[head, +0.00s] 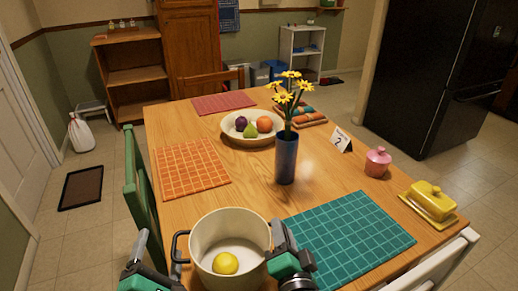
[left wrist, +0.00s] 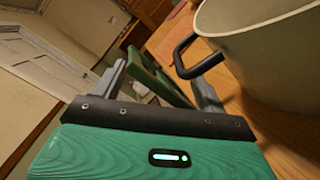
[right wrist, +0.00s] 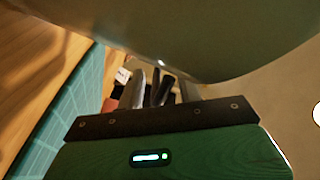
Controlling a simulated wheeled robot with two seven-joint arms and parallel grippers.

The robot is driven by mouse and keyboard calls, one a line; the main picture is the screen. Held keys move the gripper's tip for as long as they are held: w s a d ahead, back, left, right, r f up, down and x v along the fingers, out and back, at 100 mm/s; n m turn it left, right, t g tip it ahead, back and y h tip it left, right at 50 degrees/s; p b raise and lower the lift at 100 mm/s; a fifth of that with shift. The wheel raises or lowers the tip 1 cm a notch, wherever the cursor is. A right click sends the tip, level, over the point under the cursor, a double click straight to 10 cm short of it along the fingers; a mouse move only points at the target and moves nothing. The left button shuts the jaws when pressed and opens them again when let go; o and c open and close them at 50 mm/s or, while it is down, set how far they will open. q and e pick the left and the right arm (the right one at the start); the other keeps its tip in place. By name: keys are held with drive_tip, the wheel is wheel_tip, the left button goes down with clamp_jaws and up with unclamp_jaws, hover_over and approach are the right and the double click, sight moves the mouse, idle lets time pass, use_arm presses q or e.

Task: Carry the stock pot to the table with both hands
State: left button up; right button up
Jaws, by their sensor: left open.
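The cream stock pot (head: 205,265) is at the near edge of the wooden table, upright, with a yellow lemon (head: 225,263) inside. Its base is out of view, so I cannot tell whether it touches the table. My left gripper (head: 150,246) is open beside the pot's black left handle (left wrist: 196,66); no contact shows, and the handle lies near its right finger. My right gripper (head: 284,240) is at the pot's right side. In the right wrist view its fingers (right wrist: 163,92) are close together around a dark piece that looks like the right handle. Whether they grip it is unclear.
A teal mat (head: 345,232) lies right of the pot, an orange mat (head: 190,168) beyond it to the left. A blue flower vase (head: 286,160), fruit bowl (head: 240,140), pink jar (head: 377,163) and yellow butter dish (head: 432,203) stand on the table. A green chair (head: 138,185) is at left.

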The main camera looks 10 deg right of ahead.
use_arm(q)
drive_tip(key=shift+s+a, duration=0.1)
drive_tip(key=shift+a, duration=2.1)
use_arm(e)
drive_tip(key=o, duration=0.8)
use_arm(q)
drive_tip(key=shift+r, duration=0.1)
use_arm(e)
drive_tip(key=shift+r, duration=0.1)
